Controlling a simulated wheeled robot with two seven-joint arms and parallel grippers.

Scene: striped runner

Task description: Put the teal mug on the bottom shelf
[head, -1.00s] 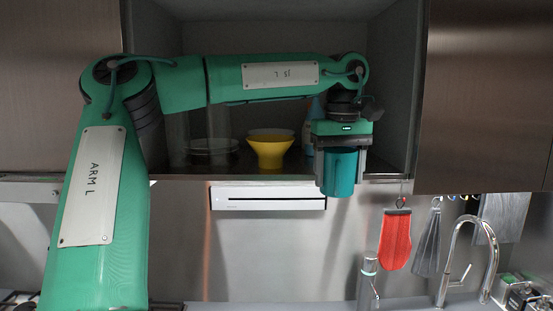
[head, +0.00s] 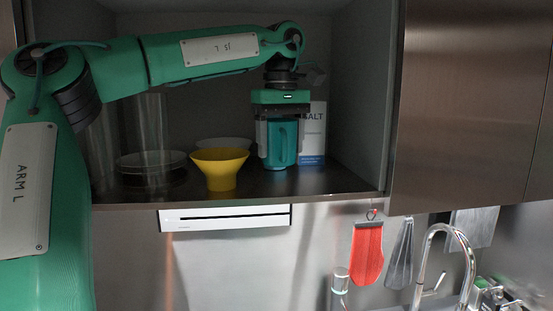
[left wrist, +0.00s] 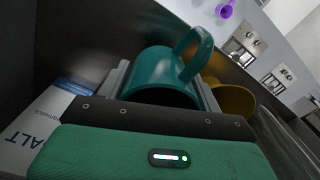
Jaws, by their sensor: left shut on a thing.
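The teal mug (head: 282,144) is held upright between the fingers of my left gripper (head: 278,140), with its handle facing the head camera. It is inside the open cabinet, at or just above the bottom shelf (head: 300,188); I cannot tell whether its base touches. In the left wrist view the mug (left wrist: 165,75) sits between the two fingers (left wrist: 165,92). My right gripper is not in view.
A yellow bowl (head: 220,168) stands just left of the mug, with a pale bowl (head: 228,143) behind it. Clear glassware (head: 150,160) is further left. A salt box (head: 313,135) is close behind on the right.

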